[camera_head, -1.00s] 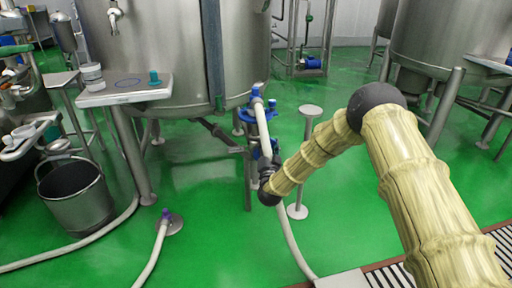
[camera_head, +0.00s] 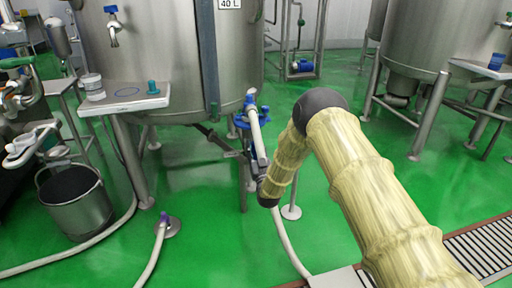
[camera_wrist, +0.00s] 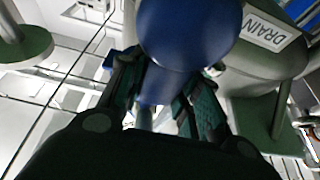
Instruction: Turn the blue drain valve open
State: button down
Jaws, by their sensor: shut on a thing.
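The blue drain valve shows large at the top of the wrist view, with a rounded blue handle end (camera_wrist: 187,32) close to the camera. My gripper (camera_wrist: 158,82) has its dark fingers, with green pads, closed on the blue part, one finger on each side. A label reading DRAIN (camera_wrist: 265,30) is on the grey metal body beside it. In the head view, my gripper (camera_head: 257,167) is low by the tank's front, beside the pale hose. The valve handle there is mostly hidden behind my arm and the hose. Blue fittings (camera_head: 242,121) show just above.
A large steel tank (camera_head: 160,65) stands behind, with a small side shelf (camera_head: 122,103) holding a white tub and a green-blue piece. A pale hose (camera_head: 287,245) runs down to the floor. A bucket (camera_head: 76,205) stands at left.

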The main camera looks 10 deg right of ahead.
dwell(0.4)
jog(key=c, duration=1)
grip_release()
jog(key=shift+f, duration=0.1)
jog(key=v, duration=1.2)
